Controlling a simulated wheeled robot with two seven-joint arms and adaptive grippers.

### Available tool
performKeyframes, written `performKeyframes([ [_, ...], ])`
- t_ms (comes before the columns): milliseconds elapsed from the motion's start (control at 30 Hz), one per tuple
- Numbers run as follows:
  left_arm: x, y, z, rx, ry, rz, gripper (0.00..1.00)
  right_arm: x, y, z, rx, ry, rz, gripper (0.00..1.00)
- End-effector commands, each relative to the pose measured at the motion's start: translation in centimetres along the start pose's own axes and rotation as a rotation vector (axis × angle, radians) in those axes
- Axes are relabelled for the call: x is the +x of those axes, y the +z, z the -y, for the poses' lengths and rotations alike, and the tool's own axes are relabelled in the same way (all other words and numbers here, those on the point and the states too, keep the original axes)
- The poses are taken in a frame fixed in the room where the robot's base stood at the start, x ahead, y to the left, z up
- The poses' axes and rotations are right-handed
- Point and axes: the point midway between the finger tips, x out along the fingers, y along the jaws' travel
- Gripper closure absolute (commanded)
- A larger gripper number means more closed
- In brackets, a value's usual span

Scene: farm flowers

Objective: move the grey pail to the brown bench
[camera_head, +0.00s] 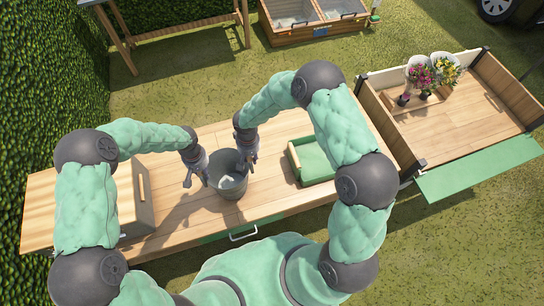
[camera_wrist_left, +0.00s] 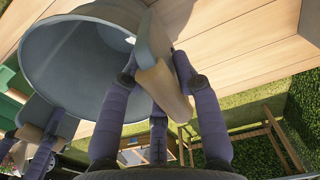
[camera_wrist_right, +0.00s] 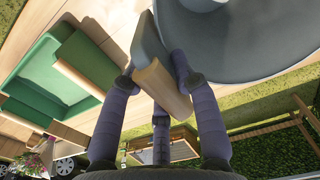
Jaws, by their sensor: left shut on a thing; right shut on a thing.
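The grey pail (camera_head: 228,182) is upright over the middle of the light wooden table (camera_head: 190,220). I cannot tell whether its base touches the table top. My left gripper (camera_head: 197,174) is shut on the pail's left handle, and the left wrist view shows its fingers around the tan grip (camera_wrist_left: 162,88). My right gripper (camera_head: 248,160) is shut on the right handle, whose tan grip also shows in the right wrist view (camera_wrist_right: 163,88). A brown wooden bench (camera_head: 182,28) stands on the grass at the top left, partly cut off.
A wooden box (camera_head: 128,200) is left of the pail, and a green tray (camera_head: 316,160) is right. A wooden cart (camera_head: 455,122) with flowers stands at the right. A cold frame (camera_head: 296,36) is at the top. A hedge (camera_head: 45,80) borders the left. Grass separates table and bench.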

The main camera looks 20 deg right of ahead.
Motion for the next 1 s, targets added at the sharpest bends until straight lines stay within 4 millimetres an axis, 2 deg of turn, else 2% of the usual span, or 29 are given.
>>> performKeyframes([
  [33,0.9,0.9,0.1,0.010,-0.007,0.020,1.00,-0.2,-0.9,-0.1,0.009,-0.004,-0.020,1.00],
  [233,1.8,0.9,0.1,0.010,-0.007,0.020,1.00,0.6,-0.9,-0.1,0.009,-0.004,-0.020,1.00],
  [267,1.8,0.9,0.1,0.010,-0.007,0.022,0.66,0.7,-0.8,-0.1,0.008,-0.004,-0.018,0.67],
  [333,1.6,0.9,0.1,0.010,-0.007,0.021,0.46,0.6,-0.8,-0.1,0.008,-0.003,-0.017,0.48],
  [367,1.6,0.9,0.1,0.009,-0.006,0.020,0.44,0.6,-0.7,-0.1,0.007,-0.003,-0.016,0.45],
  [767,0.7,0.2,0.0,0.002,-0.002,0.005,0.44,0.9,-0.2,0.0,0.002,-0.001,-0.004,0.45],
  [867,-0.5,0.1,0.0,0.002,-0.002,0.002,0.44,1.0,-0.1,0.0,0.001,-0.001,-0.003,0.45],
  [1000,-3.1,0.1,0.0,0.003,-0.002,0.002,0.44,1.0,-0.1,0.0,0.001,0.000,-0.002,0.45],
])
